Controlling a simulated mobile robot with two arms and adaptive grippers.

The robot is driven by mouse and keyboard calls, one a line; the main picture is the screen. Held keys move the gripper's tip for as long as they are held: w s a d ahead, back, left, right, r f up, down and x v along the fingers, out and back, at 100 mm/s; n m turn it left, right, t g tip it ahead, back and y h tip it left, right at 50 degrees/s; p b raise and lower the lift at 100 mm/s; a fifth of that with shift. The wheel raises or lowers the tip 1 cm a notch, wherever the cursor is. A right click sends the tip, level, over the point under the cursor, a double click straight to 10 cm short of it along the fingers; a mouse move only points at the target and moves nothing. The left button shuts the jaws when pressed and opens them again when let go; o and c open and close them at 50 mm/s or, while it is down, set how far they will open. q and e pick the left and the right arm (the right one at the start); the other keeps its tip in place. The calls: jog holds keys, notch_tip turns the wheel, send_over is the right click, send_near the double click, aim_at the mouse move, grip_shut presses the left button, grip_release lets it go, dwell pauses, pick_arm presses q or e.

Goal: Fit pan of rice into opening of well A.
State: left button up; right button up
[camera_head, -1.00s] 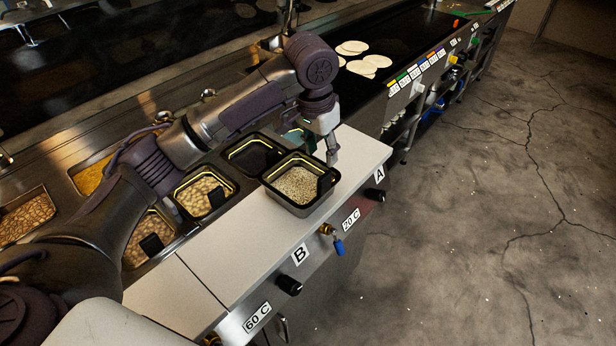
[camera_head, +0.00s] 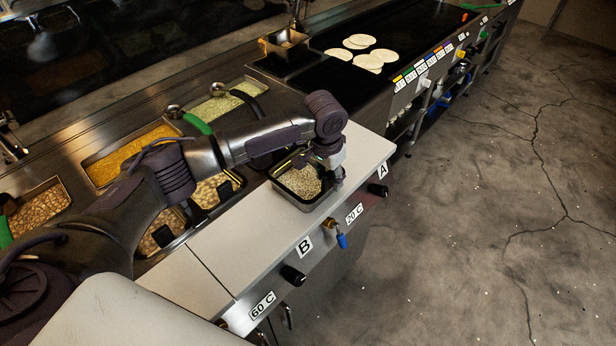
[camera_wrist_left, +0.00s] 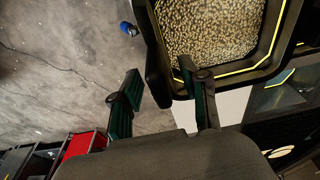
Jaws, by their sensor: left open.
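The pan of rice (camera_head: 299,181) is a dark square pan of pale grains with a yellow line inside its rim. It sits on the white counter, toward the label A end. My left gripper (camera_head: 338,184) is at the pan's right side, pointing down, and is open. In the left wrist view, the pan (camera_wrist_left: 210,28) fills the upper right, and its black edge or handle lies near the two fingertips (camera_wrist_left: 160,80). I cannot tell whether they touch it. The opening of well A is mostly hidden behind my left arm. My right gripper is not in view.
Filled wells with yellow (camera_head: 130,155), green (camera_head: 222,108) and bean-like food (camera_head: 40,212) line the back. Tortillas (camera_head: 368,60) lie on the dark griddle (camera_head: 425,35) beyond. The counter (camera_head: 235,245) is bare left of the pan. Knobs and a blue valve (camera_head: 342,241) jut from the front.

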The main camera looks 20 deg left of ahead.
pick_arm(q)
jog(key=shift+w+f, duration=0.15)
jog(key=shift+f, duration=0.55)
grip_shut()
jog(key=shift+r, duration=0.15)
